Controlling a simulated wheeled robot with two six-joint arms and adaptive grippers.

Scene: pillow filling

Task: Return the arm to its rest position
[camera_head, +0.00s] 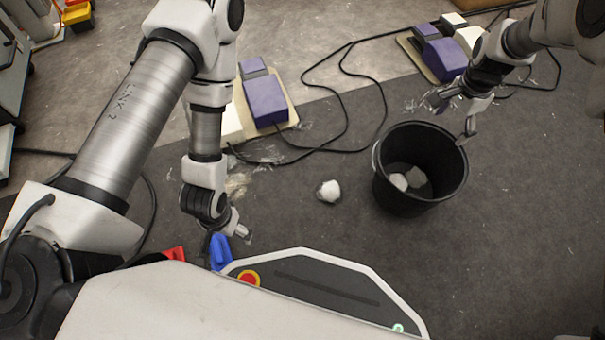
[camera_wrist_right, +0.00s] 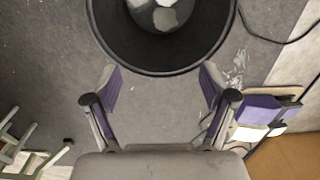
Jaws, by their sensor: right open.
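My right gripper (camera_head: 457,115) is at the upper right of the head view, over the far right rim of the black bucket (camera_head: 378,186). Its two fingers are spread and empty; they also show in the right wrist view (camera_wrist_right: 160,88), with the bucket (camera_wrist_right: 226,50) just ahead of them. Pale lumps of filling (camera_head: 416,176) lie in the bucket. My left gripper (camera_head: 238,228) hangs low at the left of centre, beside a blue piece (camera_head: 220,250). Its fingers are small and partly hidden, so its opening is unclear.
A white tuft (camera_head: 328,191) lies on the dark floor left of the bucket. Purple pedals (camera_head: 264,102) and (camera_head: 444,58) sit on boards at the back, with black cables between them. The floor right of the bucket is clear.

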